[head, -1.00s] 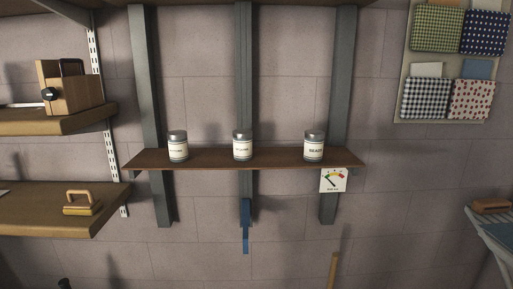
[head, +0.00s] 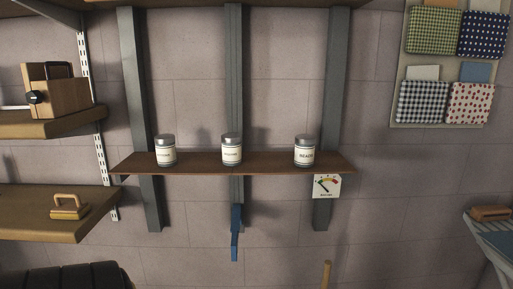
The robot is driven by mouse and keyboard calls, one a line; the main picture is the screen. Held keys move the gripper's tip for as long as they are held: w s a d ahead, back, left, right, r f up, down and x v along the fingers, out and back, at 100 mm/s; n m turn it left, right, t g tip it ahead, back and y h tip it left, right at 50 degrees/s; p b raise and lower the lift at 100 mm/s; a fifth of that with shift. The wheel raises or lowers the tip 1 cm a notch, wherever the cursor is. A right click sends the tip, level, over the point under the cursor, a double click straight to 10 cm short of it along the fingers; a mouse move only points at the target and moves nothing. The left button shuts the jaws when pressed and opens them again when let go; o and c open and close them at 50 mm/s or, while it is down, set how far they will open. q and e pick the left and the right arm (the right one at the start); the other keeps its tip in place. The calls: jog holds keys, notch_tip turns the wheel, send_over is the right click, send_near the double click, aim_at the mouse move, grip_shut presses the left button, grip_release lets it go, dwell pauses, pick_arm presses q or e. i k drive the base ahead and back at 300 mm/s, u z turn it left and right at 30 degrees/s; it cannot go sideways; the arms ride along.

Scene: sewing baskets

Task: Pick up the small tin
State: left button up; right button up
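Three small lidded tins with white labels stand upright and apart on a narrow brown wall shelf (head: 270,163) in the head view. The left tin (head: 166,151) has a label too small to read. The middle tin (head: 232,150) also has an unreadable label. The right tin (head: 304,151) has a label that seems to read "BEADS". No gripper shows in the head view.
A gauge card (head: 327,186) hangs under the shelf's right end. A blue strap (head: 235,232) hangs below its middle. Fabric pockets (head: 423,101) hang at upper right. An ironing board (head: 490,235) stands at lower right.

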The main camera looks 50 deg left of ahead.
aim_at(232, 142)
jog(key=i, duration=1.1)
jog(key=u, duration=2)
